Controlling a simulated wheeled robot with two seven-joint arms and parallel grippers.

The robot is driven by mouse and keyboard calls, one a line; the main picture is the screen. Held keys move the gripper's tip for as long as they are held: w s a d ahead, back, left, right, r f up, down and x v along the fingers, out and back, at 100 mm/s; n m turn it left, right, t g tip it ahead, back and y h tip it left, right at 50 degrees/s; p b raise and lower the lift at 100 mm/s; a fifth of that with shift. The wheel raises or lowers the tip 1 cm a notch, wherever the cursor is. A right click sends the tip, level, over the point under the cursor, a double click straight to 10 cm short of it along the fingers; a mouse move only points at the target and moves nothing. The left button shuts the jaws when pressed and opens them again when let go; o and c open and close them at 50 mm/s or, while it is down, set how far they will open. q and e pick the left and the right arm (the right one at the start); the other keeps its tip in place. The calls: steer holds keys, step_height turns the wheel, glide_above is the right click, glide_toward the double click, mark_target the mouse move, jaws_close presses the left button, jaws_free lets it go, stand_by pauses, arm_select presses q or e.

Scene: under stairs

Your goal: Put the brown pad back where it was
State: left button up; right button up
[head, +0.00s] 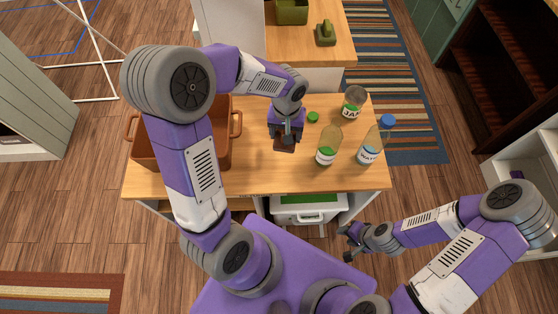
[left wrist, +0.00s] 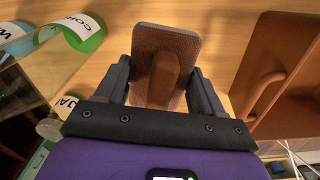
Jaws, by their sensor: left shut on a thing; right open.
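The brown pad (left wrist: 185,45) is a flat slab with rounded corners and a raised brown grip (left wrist: 165,75). My left gripper (left wrist: 162,82) is shut on this grip, one finger on each side. In the head view the pad (head: 285,147) shows as a small dark brown patch under my left gripper (head: 288,133), over the middle of the wooden table (head: 250,180). The gripper hides most of it there. I cannot tell whether the pad touches the tabletop. My right gripper (head: 350,241) is open and empty, in front of the table's right part.
A brown-orange bin (head: 222,150) with handles stands at the table's left. To the right are a green lid (head: 313,117), a jar (head: 353,102) and two bottles (head: 327,148) (head: 370,146). A back counter holds a green pad (head: 326,35) and a green bin (head: 291,12).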

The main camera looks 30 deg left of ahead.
mark_target(278, 135)
arm_select(q)
steer(key=s+a+f+n+b, duration=0.1)
steer(key=a+f+n+b, duration=0.1)
steer(key=b, duration=0.1)
steer(key=shift+s+f, duration=0.1)
steer(key=shift+s, duration=0.05)
steer(key=shift+n, duration=0.3)
step_height(278, 135, down, 10)
steer(key=b, duration=0.4)
steer(key=shift+r, duration=0.2)
arm_select(e)
step_height(278, 135, down, 8)
steer(key=shift+f, duration=0.25)
arm_select(q)
steer(key=shift+f, duration=0.1)
steer(key=o, duration=1.2)
steer(key=shift+c, duration=0.2)
arm_select(e)
steer(key=shift+f, duration=0.15)
